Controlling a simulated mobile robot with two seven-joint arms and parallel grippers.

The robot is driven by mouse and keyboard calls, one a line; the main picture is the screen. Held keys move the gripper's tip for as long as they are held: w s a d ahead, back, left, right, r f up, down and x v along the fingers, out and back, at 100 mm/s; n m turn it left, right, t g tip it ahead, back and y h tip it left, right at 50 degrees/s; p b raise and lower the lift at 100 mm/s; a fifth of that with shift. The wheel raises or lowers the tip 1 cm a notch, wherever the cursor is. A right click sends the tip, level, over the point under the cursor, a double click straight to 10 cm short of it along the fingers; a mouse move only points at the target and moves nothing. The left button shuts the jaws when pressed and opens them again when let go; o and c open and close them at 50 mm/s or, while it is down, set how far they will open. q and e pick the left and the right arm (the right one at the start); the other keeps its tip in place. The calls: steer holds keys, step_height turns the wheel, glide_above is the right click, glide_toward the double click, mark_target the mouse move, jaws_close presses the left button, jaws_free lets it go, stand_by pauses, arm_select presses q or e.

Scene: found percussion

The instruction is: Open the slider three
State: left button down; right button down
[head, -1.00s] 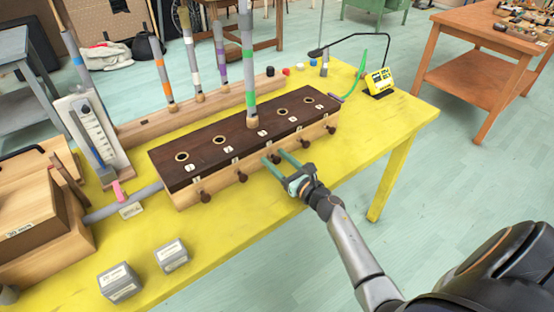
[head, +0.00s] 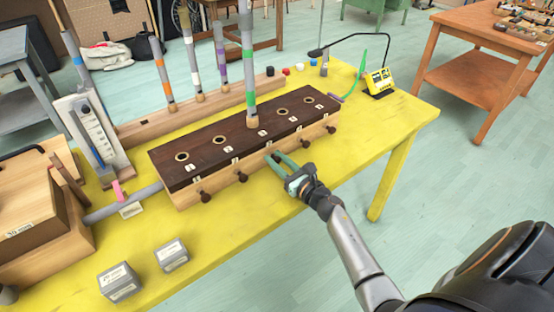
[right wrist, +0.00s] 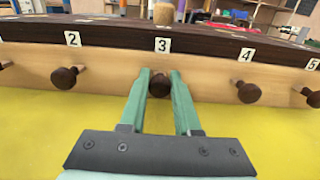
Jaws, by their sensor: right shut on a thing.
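The wind chest is a long wooden box with a dark top (head: 215,152) and a pale front face (right wrist: 110,66). Dark round knobs stick out of its front below number labels. Slider three's knob (right wrist: 159,84) sits under the label 3 (right wrist: 162,45) in the right wrist view. My right gripper (head: 278,157) has its green fingers on either side of this knob and is shut on it. In the head view the fingers mostly hide the knob. A striped pipe (head: 248,75) stands upright in the third hole. My left gripper is not in view.
Neighbouring knobs two (right wrist: 66,77) and four (right wrist: 248,92) stand clear of the fingers. Two grey blocks (head: 119,282) lie at the front left. Other striped pipes stand in a rack (head: 180,121) behind.

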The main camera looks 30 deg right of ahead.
mark_target(278, 161)
stand_by(0.8)
steer(key=shift+s+d, duration=0.1)
steer(key=shift+s, duration=1.4)
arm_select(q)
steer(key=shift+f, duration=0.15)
arm_select(e)
steer(key=c, duration=0.6)
jaws_free()
steer(key=shift+c, duration=0.2)
arm_select(q)
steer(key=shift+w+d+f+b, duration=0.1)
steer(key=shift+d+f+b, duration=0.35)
steer(key=shift+b, duration=0.4)
arm_select(e)
steer(key=s+d, duration=0.1)
steer(key=s, duration=1.1)
steer(key=shift+s, duration=0.2)
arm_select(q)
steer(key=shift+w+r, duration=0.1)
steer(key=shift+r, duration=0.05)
